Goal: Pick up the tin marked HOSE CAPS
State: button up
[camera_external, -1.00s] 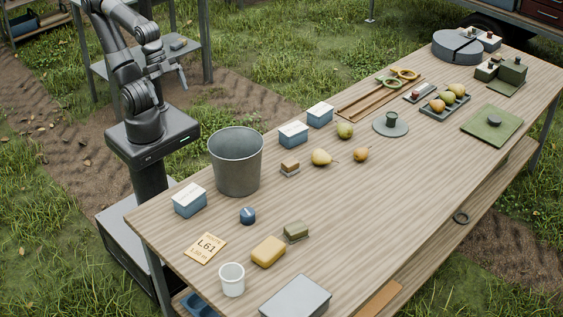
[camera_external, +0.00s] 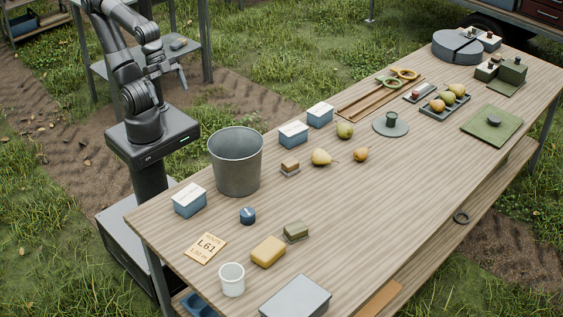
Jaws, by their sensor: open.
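Three blue tins with white tops stand on the wooden table: one at the near left edge (camera_external: 189,201), one behind the bucket (camera_external: 293,134) and one a little farther back (camera_external: 320,115). Their tops seem to carry labels, but the writing is too small to read, so I cannot tell which is marked HOSE CAPS. My gripper (camera_external: 182,77) is open and empty, raised beyond the table's left edge, well apart from all three tins.
A grey metal bucket (camera_external: 236,163) stands between the near tin and the other two. A yellow block (camera_external: 268,251), a white cup (camera_external: 232,280), a blue knob (camera_external: 247,216) and pears (camera_external: 322,157) stand about.

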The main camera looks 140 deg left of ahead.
dwell(0.5)
jog(key=n+g, duration=0.1)
jog(key=g, duration=0.5)
send_over(189, 193)
notch_tip(189, 193, down, 19)
jog(key=shift+r, duration=0.1)
notch_tip(189, 193, down, 11)
jog(key=shift+d+f, duration=0.1)
jog(key=shift+f, duration=0.1)
jog(key=c, duration=0.8)
